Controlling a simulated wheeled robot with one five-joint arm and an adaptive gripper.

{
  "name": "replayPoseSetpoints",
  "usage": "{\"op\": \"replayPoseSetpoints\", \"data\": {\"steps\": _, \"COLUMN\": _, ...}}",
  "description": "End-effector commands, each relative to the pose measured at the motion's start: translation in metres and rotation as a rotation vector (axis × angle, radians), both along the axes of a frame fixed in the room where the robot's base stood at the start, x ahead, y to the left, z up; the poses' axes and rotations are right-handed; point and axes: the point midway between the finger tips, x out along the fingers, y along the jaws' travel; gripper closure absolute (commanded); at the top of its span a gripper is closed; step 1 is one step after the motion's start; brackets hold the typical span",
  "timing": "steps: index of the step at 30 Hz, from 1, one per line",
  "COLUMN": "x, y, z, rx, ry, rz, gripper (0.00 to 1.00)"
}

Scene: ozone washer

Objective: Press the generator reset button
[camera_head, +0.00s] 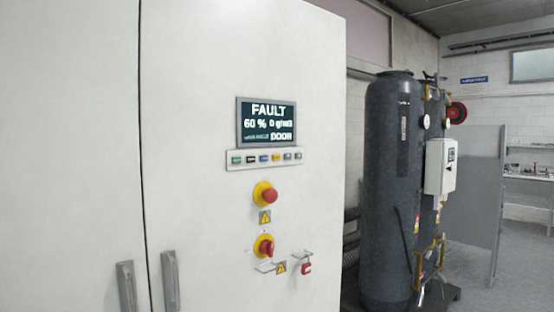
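A tall white cabinet (200,60) fills the left and middle of the head view. Its dark display (266,122) reads "FAULT", "60 %", "0 g/m3" and "DOOR". Lower is a red mushroom button (270,196) on a yellow base. Below it is a red rotary switch (265,247) on a yellow base. My gripper is not in view.
Two grey door handles (171,281) stick out at the lower left. Tall dark tanks (390,220) with a white box (440,165) stand to the right. A grey partition (478,200) and open floor (520,272) lie farther right.

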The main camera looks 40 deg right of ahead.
Motion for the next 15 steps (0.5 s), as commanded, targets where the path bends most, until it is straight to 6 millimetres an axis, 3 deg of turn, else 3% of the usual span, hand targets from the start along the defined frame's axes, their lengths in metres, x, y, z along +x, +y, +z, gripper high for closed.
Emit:
{"op": "replayPoseSetpoints", "data": {"steps": 9, "x": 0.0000, "y": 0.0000, "z": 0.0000, "rx": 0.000, "ry": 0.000, "rz": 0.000, "gripper": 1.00}}
{"op": "replayPoseSetpoints", "data": {"steps": 15, "x": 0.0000, "y": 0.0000, "z": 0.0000, "rx": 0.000, "ry": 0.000, "rz": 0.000, "gripper": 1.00}}
